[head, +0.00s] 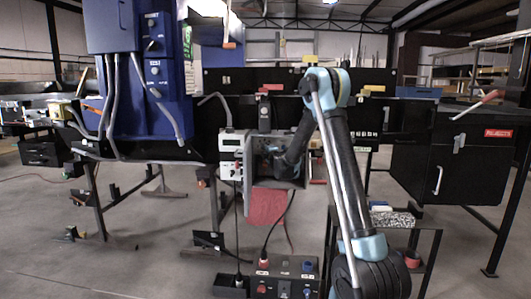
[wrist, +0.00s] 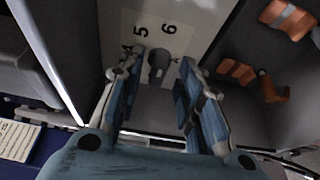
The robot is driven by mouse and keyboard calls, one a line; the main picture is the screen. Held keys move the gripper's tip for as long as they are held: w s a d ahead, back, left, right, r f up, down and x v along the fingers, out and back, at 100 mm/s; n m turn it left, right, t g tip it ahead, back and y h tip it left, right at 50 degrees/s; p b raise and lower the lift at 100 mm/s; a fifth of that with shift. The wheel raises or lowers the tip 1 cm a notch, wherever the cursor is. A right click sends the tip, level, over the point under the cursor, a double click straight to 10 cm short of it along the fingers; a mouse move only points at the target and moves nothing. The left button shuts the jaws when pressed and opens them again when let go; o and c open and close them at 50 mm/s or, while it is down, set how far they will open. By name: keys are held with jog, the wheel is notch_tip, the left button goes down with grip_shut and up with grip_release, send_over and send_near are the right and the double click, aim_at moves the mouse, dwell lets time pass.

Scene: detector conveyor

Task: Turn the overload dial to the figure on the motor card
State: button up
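In the wrist view, the overload dial (wrist: 158,62) is a small grey knob on a pale plate marked with a 5, a 6 and a partly covered figure that looks like a 4. I cannot tell which figure it points to. My gripper (wrist: 158,88) is open, its two blue-sided fingers on either side of the line to the dial, with nothing held. I cannot tell whether they touch the dial. In the head view, my arm reaches into an open grey box (head: 252,172), and the fingertips are hard to make out. A card with small, unreadable print (wrist: 17,138) lies at lower left in the wrist view.
Orange-brown parts (wrist: 236,71) sit inside the box, right of my fingers. A white module (head: 231,143) adjoins the box at left, and a red cloth-like piece (head: 266,206) hangs below. A blue cabinet (head: 150,75) stands left; a black rejects bin (head: 470,165) stands right.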

jog(key=shift+w+a, duration=0.15)
jog(key=shift+w, duration=0.1)
jog(key=shift+c, duration=0.5)
grip_shut()
